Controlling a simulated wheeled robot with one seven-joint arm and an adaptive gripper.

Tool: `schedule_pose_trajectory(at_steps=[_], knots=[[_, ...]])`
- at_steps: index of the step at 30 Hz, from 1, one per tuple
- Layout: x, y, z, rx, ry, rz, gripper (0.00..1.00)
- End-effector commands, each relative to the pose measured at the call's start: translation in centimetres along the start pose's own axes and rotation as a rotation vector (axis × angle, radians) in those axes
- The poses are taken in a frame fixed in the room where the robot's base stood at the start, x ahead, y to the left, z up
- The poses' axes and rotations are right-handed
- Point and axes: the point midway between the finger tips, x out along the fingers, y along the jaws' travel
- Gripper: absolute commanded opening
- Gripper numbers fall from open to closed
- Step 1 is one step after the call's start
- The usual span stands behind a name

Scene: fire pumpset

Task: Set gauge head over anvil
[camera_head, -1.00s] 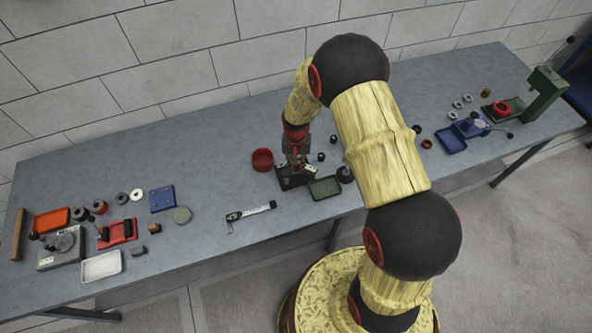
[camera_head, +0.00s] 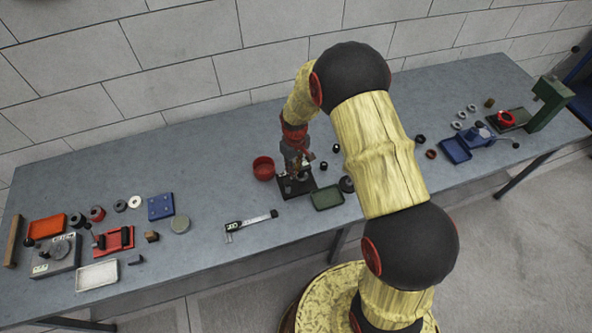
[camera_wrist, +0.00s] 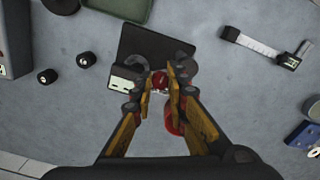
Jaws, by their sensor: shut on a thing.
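My gripper (camera_wrist: 163,82) is shut on a small part with a red face, which I take to be the gauge head (camera_wrist: 158,80); the fingers hide most of it. In the head view my gripper (camera_head: 298,168) is over a black stand base (camera_head: 297,190) near the middle of the bench. The base also shows in the wrist view as a dark plate (camera_wrist: 148,45), just beyond the fingertips. A pale and dark block (camera_wrist: 124,80) stands left of the fingers. I cannot make out the anvil, nor the gap between the held part and the stand.
A red bowl (camera_head: 263,167) stands left of the stand and a green tray (camera_head: 327,197) to its right. A caliper (camera_head: 250,221) lies at the front left. Small black pieces (camera_wrist: 47,76) lie nearby. Bare bench (camera_head: 215,165) is clear left of the bowl.

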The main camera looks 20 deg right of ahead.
Motion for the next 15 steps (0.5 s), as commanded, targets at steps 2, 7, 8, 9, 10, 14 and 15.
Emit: schedule_pose_trajectory(at_steps=[2,7,8,9,10,14,15], knots=[[-0.03,0.01,-0.17,-0.017,0.002,0.001,0.00],[-0.06,0.00,-0.25,-0.038,0.002,0.001,0.00],[-0.06,0.00,-0.26,-0.039,0.002,0.001,0.00],[-0.06,0.00,-0.26,-0.040,0.002,0.001,0.00],[-0.07,0.00,-0.27,-0.040,0.002,0.001,0.00],[-0.08,0.00,-0.28,-0.040,0.002,0.001,0.00],[-0.08,0.00,-0.28,-0.040,0.002,0.001,0.00]])
